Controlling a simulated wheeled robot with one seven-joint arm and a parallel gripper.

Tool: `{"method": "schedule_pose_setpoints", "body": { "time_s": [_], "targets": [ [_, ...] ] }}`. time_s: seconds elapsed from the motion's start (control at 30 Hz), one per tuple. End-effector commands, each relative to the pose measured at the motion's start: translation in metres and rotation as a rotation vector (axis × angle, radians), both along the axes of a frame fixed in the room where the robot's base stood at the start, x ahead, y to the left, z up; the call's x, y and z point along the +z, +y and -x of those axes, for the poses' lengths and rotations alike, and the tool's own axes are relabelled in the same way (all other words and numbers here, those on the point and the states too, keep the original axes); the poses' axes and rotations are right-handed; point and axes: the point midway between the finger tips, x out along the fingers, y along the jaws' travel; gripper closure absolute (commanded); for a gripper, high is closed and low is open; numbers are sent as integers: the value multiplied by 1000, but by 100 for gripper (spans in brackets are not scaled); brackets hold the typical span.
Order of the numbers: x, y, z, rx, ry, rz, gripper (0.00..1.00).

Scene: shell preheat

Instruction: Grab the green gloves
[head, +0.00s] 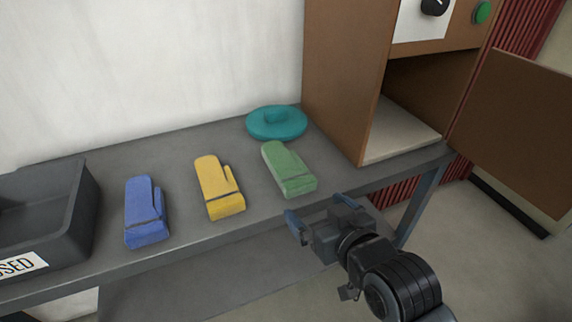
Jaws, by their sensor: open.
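The green gloves (288,168) lie flat on the grey bench, seen as one mitten shape with its thumb on the right and its cuff toward the bench's front edge. My gripper (315,206) is open and empty in front of the bench edge, just below and right of the green cuff in the picture. Its fingers point toward the bench and appear apart from the gloves. Nothing covers the green gloves.
Yellow gloves (219,187) and blue gloves (146,211) lie to the left on the bench (190,245). A teal lid-like disc (276,122) lies behind the green gloves. A dark bin (75,215) stands far left. A brown cabinet (345,70) stands right, its door (515,130) open.

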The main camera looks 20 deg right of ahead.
Motion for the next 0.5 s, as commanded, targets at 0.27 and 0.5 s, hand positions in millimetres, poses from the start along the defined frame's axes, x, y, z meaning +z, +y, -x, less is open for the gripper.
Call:
{"method": "schedule_pose_setpoints", "body": {
  "time_s": [0.27,0.5],
  "targets": [
    [22,-4,-42,5,14,14,0],
    [14,-4,-63,5,16,15,0]
  ]
}}
